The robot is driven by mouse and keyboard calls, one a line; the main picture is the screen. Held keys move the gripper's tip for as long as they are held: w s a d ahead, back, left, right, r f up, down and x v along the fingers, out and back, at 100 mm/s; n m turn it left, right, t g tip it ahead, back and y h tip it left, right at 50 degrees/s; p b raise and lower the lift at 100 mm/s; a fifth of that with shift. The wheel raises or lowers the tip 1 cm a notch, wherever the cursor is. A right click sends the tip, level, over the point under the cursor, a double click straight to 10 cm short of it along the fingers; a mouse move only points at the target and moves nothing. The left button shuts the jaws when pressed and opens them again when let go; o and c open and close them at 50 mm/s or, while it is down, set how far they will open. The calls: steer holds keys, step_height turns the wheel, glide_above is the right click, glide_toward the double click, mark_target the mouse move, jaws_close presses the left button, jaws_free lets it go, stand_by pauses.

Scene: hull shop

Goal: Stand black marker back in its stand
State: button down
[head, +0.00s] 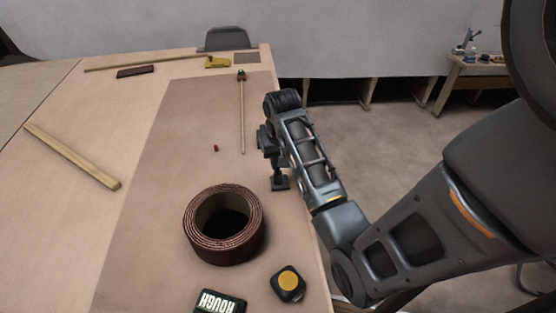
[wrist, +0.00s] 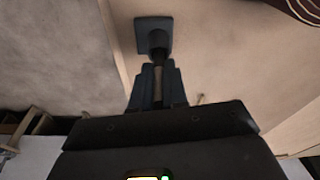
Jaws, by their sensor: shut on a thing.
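The marker stand (head: 280,184) is a small dark piece with a square base and a short round holder, near the right edge of the table; it also shows at the top of the wrist view (wrist: 142,33). My gripper (head: 274,160) is right above it, pointing down. In the wrist view my gripper (wrist: 158,72) is shut on the dark marker (wrist: 158,66), which lies between the fingers in line with the holder. The marker's lower end meets the holder in the picture; I cannot tell how far inside it is. My gripper hides most of the marker in the head view.
A large brown abrasive roll (head: 225,244) stands left and nearer, with a tape measure (head: 288,284) and a black box marked ROUGH (head: 220,301) in front. A thin wooden rod (head: 242,115) lies behind. A wooden strip (head: 72,157) lies left. The mat's middle is mostly clear.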

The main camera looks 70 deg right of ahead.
steer(key=c, duration=1.1)
jaws_free()
steer(key=shift+s+a+r, duration=0.1)
steer(key=shift+a+r, duration=0.1)
steer(key=shift+r, duration=1.1)
steer(key=shift+s+a+r, duration=0.15)
steer(key=shift+r, duration=1.1)
steer(key=shift+s+a+r, duration=0.1)
steer(key=shift+a+r, duration=0.1)
steer(key=shift+r, duration=1.1)
